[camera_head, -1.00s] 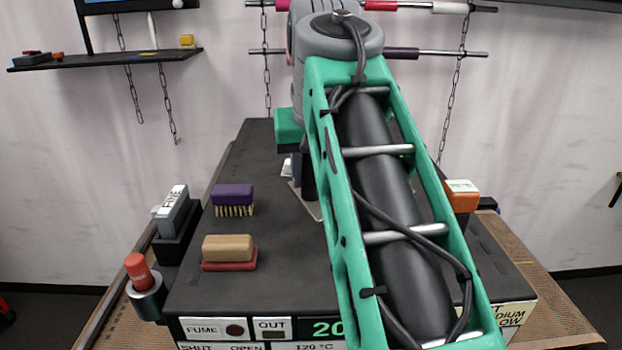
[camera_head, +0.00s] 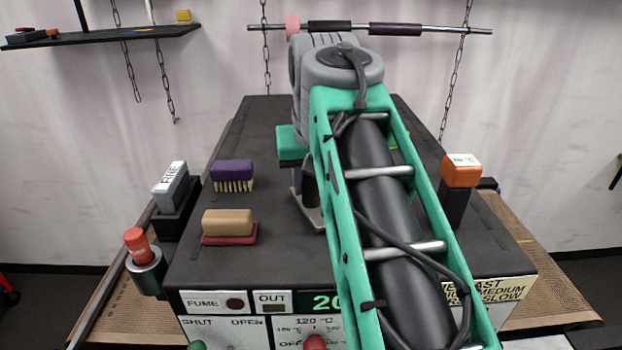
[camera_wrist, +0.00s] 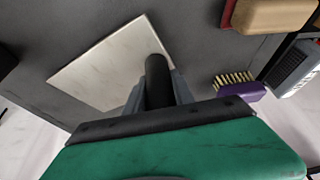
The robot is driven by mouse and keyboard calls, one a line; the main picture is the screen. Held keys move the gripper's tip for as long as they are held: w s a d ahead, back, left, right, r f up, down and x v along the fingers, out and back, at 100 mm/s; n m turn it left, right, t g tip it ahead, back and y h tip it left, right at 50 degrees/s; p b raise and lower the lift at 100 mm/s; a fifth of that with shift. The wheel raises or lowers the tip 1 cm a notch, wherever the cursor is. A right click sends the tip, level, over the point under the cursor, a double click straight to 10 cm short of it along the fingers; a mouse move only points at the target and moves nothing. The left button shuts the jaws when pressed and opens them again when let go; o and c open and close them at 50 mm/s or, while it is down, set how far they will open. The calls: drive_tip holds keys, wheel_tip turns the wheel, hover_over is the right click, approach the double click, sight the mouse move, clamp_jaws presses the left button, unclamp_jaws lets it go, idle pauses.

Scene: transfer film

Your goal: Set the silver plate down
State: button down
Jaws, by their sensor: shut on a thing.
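The silver plate (camera_wrist: 108,66) is a flat, pale metallic square in the wrist view, just beyond my gripper (camera_wrist: 160,75). My gripper is shut on it through a dark upright piece at the plate's edge. In the head view only a corner strip of the plate (camera_head: 312,212) shows under my gripper (camera_head: 305,195), low over the dark bench top. My arm hides the rest. I cannot tell whether the plate touches the surface.
The dark bench top (camera_head: 270,130) is clear at its back left. A purple brush (camera_head: 232,172) and a tan block on a red base (camera_head: 228,224) lie to the left. A grey FINE block (camera_head: 171,185) and an orange-topped post (camera_head: 460,172) stand at the sides.

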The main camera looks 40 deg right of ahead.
drive_tip(key=shift+f+b, duration=0.6)
drive_tip(key=c, duration=1)
unclamp_jaws()
